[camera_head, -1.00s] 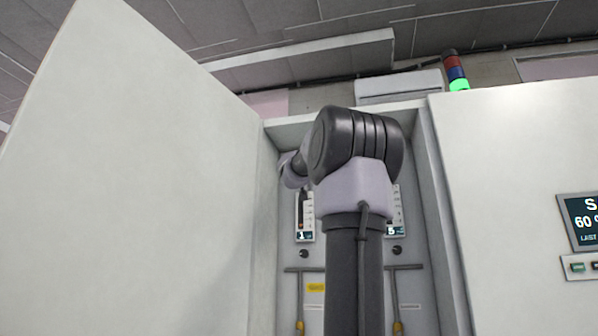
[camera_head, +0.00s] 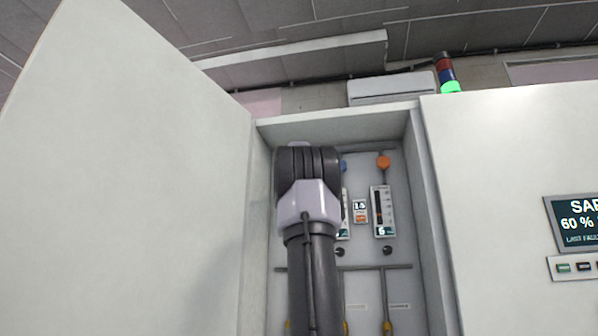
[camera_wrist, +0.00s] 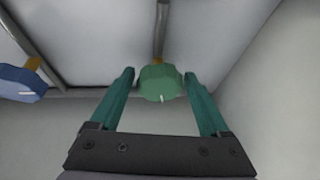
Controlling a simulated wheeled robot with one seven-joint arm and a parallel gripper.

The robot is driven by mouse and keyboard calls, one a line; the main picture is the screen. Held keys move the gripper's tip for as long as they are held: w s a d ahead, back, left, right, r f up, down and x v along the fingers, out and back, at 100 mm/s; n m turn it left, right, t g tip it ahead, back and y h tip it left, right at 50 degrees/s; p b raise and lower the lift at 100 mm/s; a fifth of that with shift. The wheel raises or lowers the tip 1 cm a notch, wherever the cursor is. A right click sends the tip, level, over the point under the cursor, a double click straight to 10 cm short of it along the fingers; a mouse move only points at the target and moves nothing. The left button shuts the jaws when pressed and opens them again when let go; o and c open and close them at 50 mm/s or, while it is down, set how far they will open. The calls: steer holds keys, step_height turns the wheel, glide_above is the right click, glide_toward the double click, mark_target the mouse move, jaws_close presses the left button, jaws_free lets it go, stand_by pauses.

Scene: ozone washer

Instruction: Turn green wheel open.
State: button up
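The green wheel (camera_wrist: 160,84) shows in the wrist view, at the end of a grey pipe, with a white mark on its lower edge. My gripper (camera_wrist: 162,82) is open, with one teal finger on each side of the wheel. A gap shows between the left finger and the wheel, and another on the right. I cannot tell how deep the fingertips reach around it. In the head view my arm hides the green wheel and the gripper.
A blue wheel (camera_wrist: 22,82) sits left of the green one. In the head view an orange wheel (camera_head: 383,162) and a gauge (camera_head: 382,212) are right of my arm. The open cabinet door (camera_head: 120,180) stands left, and the cabinet's side wall (camera_head: 432,220) is right.

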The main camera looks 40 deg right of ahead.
steer(key=c, duration=0.9)
steer(key=shift+m, duration=0.5)
steer(key=m+g+h, duration=0.1)
steer(key=m, duration=0.3)
steer(key=m+g+h, duration=0.2)
steer(key=m, duration=0.2)
steer(key=shift+w+a+g, duration=0.1)
steer(key=shift+g, duration=0.2)
steer(key=m+g, duration=0.2)
steer(key=m, duration=0.2)
steer(key=m+g+h, duration=0.1)
steer(key=m+g, duration=0.1)
steer(key=m, duration=0.2)
steer(key=shift+r+m, duration=0.15)
steer(key=shift+m, duration=0.25)
steer(key=o, duration=1.3)
